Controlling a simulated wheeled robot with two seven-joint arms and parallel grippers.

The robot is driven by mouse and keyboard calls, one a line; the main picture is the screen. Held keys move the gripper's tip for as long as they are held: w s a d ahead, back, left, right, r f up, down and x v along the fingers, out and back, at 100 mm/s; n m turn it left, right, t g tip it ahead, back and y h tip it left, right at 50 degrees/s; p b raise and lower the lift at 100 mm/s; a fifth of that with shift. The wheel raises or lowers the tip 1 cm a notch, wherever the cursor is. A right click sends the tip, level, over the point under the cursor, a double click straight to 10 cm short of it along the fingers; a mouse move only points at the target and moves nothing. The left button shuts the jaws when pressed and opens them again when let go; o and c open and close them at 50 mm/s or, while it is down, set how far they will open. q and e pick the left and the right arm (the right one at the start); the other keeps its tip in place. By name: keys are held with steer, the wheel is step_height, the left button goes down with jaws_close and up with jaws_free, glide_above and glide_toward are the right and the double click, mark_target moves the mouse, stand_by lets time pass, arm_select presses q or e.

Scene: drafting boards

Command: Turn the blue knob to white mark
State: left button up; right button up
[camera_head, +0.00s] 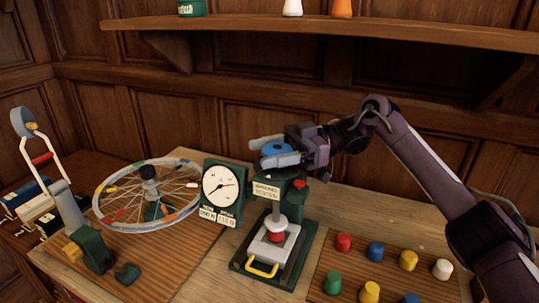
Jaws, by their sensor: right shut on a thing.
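The blue knob (276,148) sits on top of a small dark green press-like device (296,206) near the middle of the board. My right gripper (279,152) comes in from the right and is shut on the knob, one finger at its far side and one at its near side. The gripper partly covers the knob, and I cannot make out a white mark on or around it. A white dial (220,184) with a dark and a red needle stands just left of the device. My left gripper is not in view.
A spoked wheel (122,214) with coloured rim pieces lies left of the dial. A lever tool (65,210) stands at far left. Several coloured pegs sit on a board (390,284) at lower right. A wooden shelf (300,33) runs across the wall above my arm.

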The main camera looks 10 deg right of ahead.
mark_target(292, 147)
steer(key=shift+r, duration=0.1)
steer(key=o, duration=1)
steer(key=shift+a, duration=0.1)
steer(key=shift+w+d+b, duration=0.15)
steer(key=shift+d+b, duration=0.15)
steer(key=shift+d, duration=0.45)
steer(key=shift+w+d+b, duration=0.1)
steer(key=shift+d+b, duration=0.2)
steer(key=shift+d, duration=0.4)
steer(key=shift+w+d+b, duration=0.2)
steer(key=shift+d+b, duration=0.05)
steer(key=shift+d, duration=0.95)
steer(key=shift+w+d+b, duration=0.2)
steer(key=shift+d, duration=1)
